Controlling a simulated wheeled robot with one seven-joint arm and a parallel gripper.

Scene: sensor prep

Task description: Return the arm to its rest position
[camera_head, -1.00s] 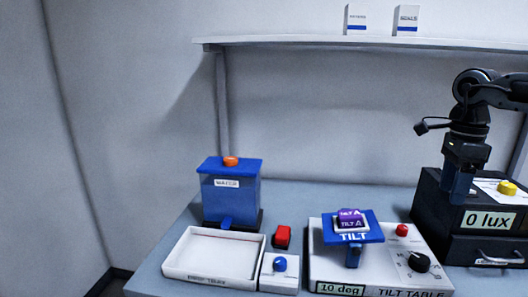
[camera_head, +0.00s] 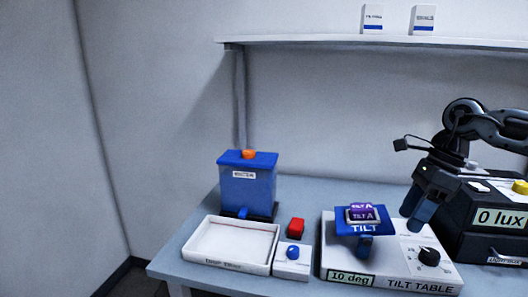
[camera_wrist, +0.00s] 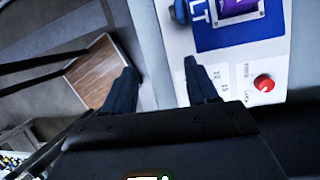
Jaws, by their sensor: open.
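My gripper (camera_head: 421,208) is open and empty in the head view, hanging tilted at the right between the tilt table (camera_head: 385,271) and the black light box (camera_head: 503,240). In the wrist view my gripper (camera_wrist: 160,82) shows its two dark fingers spread apart with nothing between them. The tilt table's white panel (camera_wrist: 182,40) lies beyond the fingertips there. The purple TILT A piece (camera_head: 361,213) sits on the blue tilt plate (camera_head: 364,229), apart from my gripper.
A blue water tank (camera_head: 248,188), a white drip tray (camera_head: 215,260), a red block (camera_head: 296,227) and a blue-knob box (camera_head: 292,262) stand on the left of the table. A shelf (camera_head: 330,42) with two small boxes runs above. Open air lies above the table's middle.

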